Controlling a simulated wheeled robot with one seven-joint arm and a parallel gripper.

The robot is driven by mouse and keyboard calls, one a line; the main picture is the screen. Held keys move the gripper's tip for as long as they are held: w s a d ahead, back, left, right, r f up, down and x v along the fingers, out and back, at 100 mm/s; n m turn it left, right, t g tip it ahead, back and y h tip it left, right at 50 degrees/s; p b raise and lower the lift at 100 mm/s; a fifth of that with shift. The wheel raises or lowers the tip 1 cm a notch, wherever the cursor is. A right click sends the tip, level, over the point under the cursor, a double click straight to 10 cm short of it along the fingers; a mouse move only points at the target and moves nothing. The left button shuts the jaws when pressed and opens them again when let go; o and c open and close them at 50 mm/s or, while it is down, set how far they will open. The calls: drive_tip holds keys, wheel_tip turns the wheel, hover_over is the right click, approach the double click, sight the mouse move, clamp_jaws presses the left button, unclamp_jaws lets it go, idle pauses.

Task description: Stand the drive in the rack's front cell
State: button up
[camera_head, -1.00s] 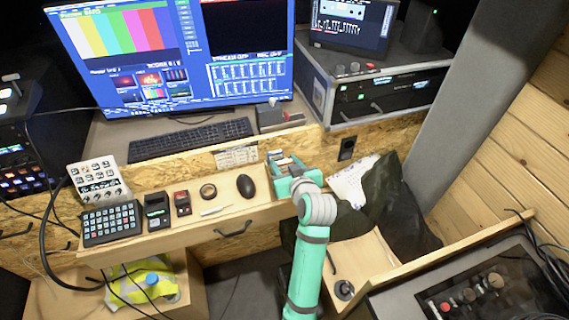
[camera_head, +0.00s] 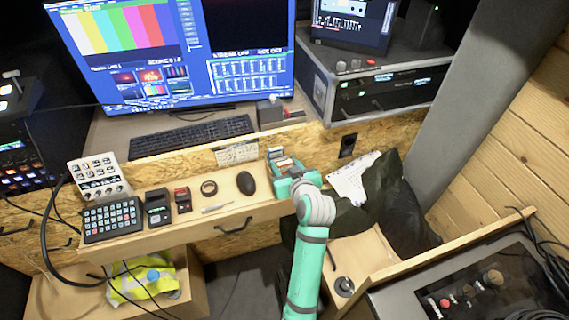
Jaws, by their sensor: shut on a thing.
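My gripper (camera_head: 283,173), at the end of the teal arm, is low over the right end of the wooden shelf, to the right of the black mouse. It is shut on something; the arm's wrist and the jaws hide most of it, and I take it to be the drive. A small block with grey, white and reddish parts (camera_head: 280,158) shows at the jaws, close behind them. It looks like the rack with its contents, but I cannot make out its cells or whether the held drive is inside one.
On the shelf (camera_head: 150,236), left of my gripper, are the mouse (camera_head: 246,183), a tape roll (camera_head: 209,188), a red-topped device (camera_head: 183,200), a black device (camera_head: 158,206) and a keypad (camera_head: 112,219). A dark bag (camera_head: 385,195) lies right of the arm. The keyboard (camera_head: 190,137) is on the desk behind.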

sight(285, 173)
drive_tip(key=shift+f, duration=1.8)
drive_tip(key=o, duration=1.2)
drive_tip(key=shift+s, duration=0.15)
drive_tip(key=v, duration=1)
drive_tip(key=shift+s+d+r, duration=0.15)
drive_tip(key=shift+s, duration=0.05)
